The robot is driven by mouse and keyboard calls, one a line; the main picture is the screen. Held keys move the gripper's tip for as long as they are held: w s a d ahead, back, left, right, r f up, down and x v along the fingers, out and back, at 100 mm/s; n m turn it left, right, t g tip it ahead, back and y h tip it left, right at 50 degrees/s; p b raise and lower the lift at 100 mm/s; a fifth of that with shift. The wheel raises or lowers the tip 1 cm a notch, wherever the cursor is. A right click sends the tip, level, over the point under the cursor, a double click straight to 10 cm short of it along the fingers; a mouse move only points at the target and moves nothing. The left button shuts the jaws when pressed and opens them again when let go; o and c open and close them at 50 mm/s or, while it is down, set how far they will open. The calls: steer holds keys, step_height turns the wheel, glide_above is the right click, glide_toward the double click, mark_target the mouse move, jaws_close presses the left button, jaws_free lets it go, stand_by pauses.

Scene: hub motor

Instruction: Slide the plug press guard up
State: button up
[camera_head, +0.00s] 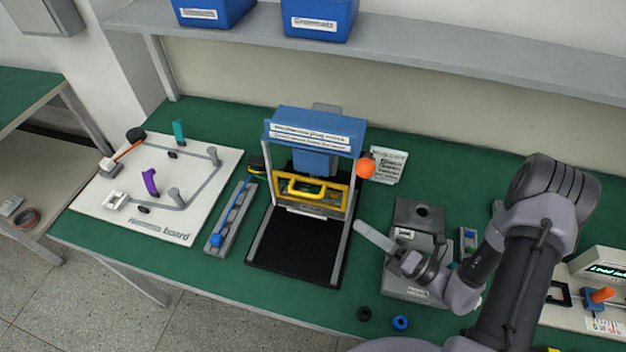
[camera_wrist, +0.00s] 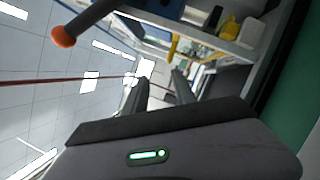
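The plug press (camera_head: 315,125) stands mid-bench, with a blue head, grey uprights and a black base. Its yellow guard (camera_head: 347,190), a frame with a handle bar, sits low between the uprights, below the blue head. Whether it touches the base is unclear. My gripper (camera_head: 362,230) is right of the press, apart from the guard, fingers pointing towards the press. In the wrist view my two fingers (camera_wrist: 157,82) stand apart with nothing between them. A yellow strip, probably the guard (camera_wrist: 173,47), shows just beyond them. The press's orange knob (camera_wrist: 62,37) is at upper left.
Right of the press are a white label card (camera_head: 388,165) and a grey block fixture (camera_head: 418,215). A blue slider rail (camera_head: 230,215) and a harness board (camera_head: 160,190) lie left. Two rings (camera_head: 400,323) lie at the front edge. A shelf (camera_head: 420,50) runs above.

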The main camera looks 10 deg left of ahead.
mark_target(303, 194)
steer(key=f+x, duration=0.1)
steer(key=x, duration=0.4)
steer(key=b+x, duration=0.1)
steer(key=x, duration=0.4)
steer(key=f+b+x, duration=0.1)
steer(key=x, duration=0.4)
steer(key=shift+w+a+f, duration=0.2)
steer(key=shift+a+f, duration=0.1)
steer(key=shift+a, duration=0.3)
steer(key=shift+w+a+r, duration=0.15)
steer(key=shift+w+a, duration=0.1)
steer(key=shift+a, duration=0.2)
jaws_close()
